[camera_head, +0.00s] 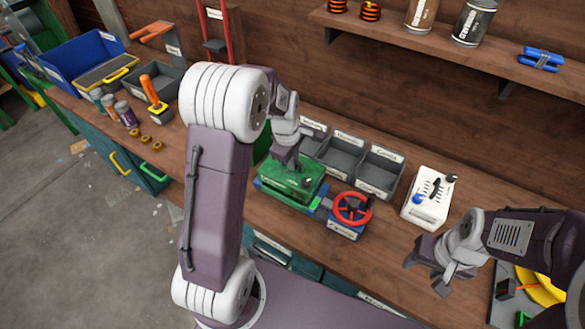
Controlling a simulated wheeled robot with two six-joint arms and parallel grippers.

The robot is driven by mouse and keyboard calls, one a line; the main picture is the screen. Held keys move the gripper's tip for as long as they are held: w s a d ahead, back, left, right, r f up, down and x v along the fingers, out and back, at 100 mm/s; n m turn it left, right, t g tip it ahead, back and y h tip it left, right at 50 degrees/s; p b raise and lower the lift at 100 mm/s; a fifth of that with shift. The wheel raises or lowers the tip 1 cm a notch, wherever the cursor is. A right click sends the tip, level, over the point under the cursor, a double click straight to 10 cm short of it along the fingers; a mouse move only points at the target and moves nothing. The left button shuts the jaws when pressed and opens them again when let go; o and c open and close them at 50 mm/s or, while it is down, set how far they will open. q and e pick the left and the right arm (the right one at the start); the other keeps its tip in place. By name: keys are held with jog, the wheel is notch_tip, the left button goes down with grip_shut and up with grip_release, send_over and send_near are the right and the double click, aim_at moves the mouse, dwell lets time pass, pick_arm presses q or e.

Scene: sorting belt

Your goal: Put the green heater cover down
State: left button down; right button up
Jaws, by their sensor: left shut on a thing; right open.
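The green heater cover (289,185) is at the middle of the bench, over a blue base (272,197). My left gripper (287,163) is shut on the cover from above. Whether the cover touches the base cannot be told from this view. My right gripper (428,274) is open and empty, at the lower right over the front of the bench.
A box with a red handwheel (352,208) stands right of the cover. Grey bins (343,154) stand behind it. A white panel with levers (428,199) is further right. Small jars (125,114) and a blue crate (84,62) are at left. Bare bench lies before the panel.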

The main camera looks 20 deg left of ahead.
pick_arm(q)
notch_tip(320, 180, up, 7)
jog(key=shift+f, duration=0.1)
dwell(0.3)
